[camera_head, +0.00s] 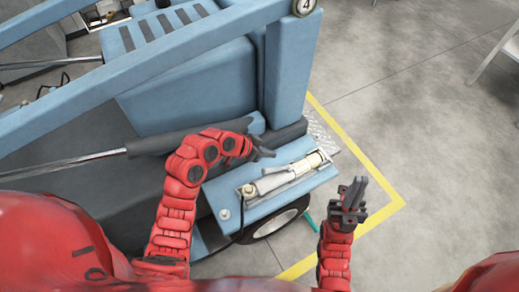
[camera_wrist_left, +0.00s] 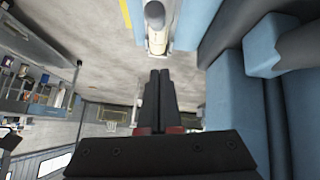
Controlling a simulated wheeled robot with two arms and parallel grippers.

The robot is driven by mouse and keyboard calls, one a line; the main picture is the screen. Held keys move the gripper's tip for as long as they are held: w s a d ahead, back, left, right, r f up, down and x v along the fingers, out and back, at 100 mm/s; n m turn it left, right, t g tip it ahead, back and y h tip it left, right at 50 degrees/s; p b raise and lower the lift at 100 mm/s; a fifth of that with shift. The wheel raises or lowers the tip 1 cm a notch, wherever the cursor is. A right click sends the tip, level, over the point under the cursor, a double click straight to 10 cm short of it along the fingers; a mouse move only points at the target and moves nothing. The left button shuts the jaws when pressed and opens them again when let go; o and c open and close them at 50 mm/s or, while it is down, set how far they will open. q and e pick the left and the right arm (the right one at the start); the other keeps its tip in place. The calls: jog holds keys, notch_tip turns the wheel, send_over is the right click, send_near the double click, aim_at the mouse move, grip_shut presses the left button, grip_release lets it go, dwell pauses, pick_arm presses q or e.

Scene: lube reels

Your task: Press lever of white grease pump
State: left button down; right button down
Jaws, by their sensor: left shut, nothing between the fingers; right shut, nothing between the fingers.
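The white grease pump (camera_head: 272,183) lies on the light blue ledge of the machine, with a pale, cream-tipped handle at its right end. Which bar is its lever is hard to tell at this size. My left gripper (camera_head: 266,152) is shut and empty, just behind and above the pump, apart from it as far as I can see. In the left wrist view the shut fingers (camera_wrist_left: 160,74) point toward the pump's pale rounded end (camera_wrist_left: 156,20) with a dark cap. My right gripper (camera_head: 353,192) is shut and empty, to the right of the ledge over the floor.
The blue machine (camera_head: 190,85) with its frame post (camera_head: 290,70) stands behind the pump. A wheel (camera_head: 277,222) sits under the ledge. A yellow floor line (camera_head: 375,165) runs around the right side.

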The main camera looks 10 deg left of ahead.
aim_at(276, 169)
pick_arm(q)
jog(key=shift+x, duration=1.05)
jog(key=shift+s+a+f+p, duration=0.2)
jog(key=shift+s+f, duration=0.1)
jog(key=shift+f, duration=0.25)
jog(key=shift+s+a+f+p, duration=0.15)
jog(key=shift+s+a+f, duration=0.15)
jog(key=shift+f, duration=0.3)
jog(key=shift+s+a+f+p, duration=0.15)
jog(key=shift+s+f, duration=0.15)
jog(key=shift+f, duration=0.25)
